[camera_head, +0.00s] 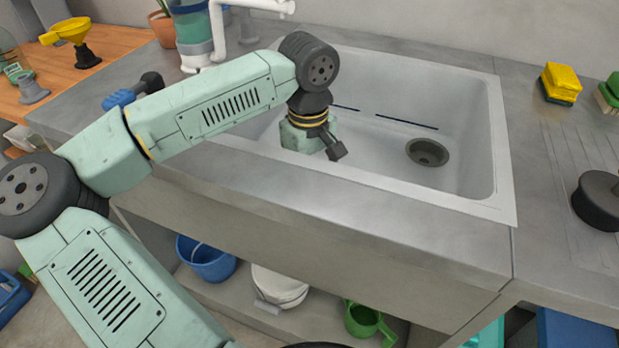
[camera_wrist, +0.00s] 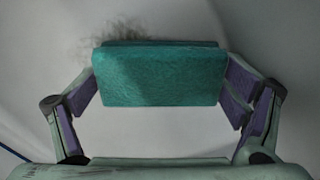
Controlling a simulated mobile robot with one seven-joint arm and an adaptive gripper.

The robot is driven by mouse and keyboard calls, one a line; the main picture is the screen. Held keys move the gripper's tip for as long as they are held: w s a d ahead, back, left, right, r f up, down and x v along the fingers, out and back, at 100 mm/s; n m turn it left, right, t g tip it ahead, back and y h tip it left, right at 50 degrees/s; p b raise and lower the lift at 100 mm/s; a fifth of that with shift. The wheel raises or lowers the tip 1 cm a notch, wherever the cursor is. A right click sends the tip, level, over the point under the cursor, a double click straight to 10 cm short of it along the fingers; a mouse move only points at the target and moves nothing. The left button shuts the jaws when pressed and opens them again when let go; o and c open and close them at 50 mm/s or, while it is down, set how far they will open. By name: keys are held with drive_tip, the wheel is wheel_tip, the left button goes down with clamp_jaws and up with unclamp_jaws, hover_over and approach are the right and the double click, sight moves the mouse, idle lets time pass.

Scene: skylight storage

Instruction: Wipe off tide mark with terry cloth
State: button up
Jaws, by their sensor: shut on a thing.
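My gripper (camera_wrist: 160,92) is shut on a teal, fuzzy block-like folded cloth (camera_wrist: 158,72), gripped at its left and right ends in the wrist view. A grey-brown, scribbly smudge (camera_wrist: 112,38), which looks like the tide mark, shows on the pale sink surface just beyond the cloth's upper left edge. Part of it may be hidden behind the cloth. Whether the cloth touches the surface I cannot tell. In the head view my arm reaches down into the white sink (camera_head: 508,190); the fingers, cloth and smudge are hidden there.
Dark blue lines (camera_head: 407,122) run along the sink's back wall. The drain (camera_head: 428,152) lies at the right of the basin. A white tap (camera_head: 218,35) stands behind my arm. A yellow sponge (camera_head: 561,83) and a black round object (camera_head: 598,200) sit on the right counter.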

drive_tip(key=shift+w+r, duration=0.3)
drive_tip(key=shift+r, duration=0.15)
drive_tip(key=shift+w+d, duration=0.15)
drive_tip(key=shift+w, duration=0.25)
drive_tip(key=shift+w+d+f+b, duration=0.1)
drive_tip(key=shift+f+b, duration=0.55)
drive_tip(key=shift+b, duration=0.05)
idle(0.7)
drive_tip(key=shift+w, duration=0.1)
drive_tip(key=shift+w+d, duration=0.25)
drive_tip(key=shift+w, duration=0.6)
drive_tip(key=shift+w+d, duration=0.3)
drive_tip(key=shift+w, duration=0.55)
drive_tip(key=shift+w+d, duration=0.25)
drive_tip(key=shift+w, duration=0.6)
drive_tip(key=shift+f, duration=0.1)
drive_tip(key=shift+w+d+p, duration=0.2)
drive_tip(key=shift+w+d, duration=0.1)
drive_tip(key=shift+w, duration=0.45)
drive_tip(key=shift+w+d+p, duration=0.25)
drive_tip(key=shift+w, duration=0.45)
drive_tip(key=shift+w+d+p, duration=0.2)
drive_tip(key=shift+w+d, duration=0.1)
drive_tip(key=shift+w, duration=0.45)
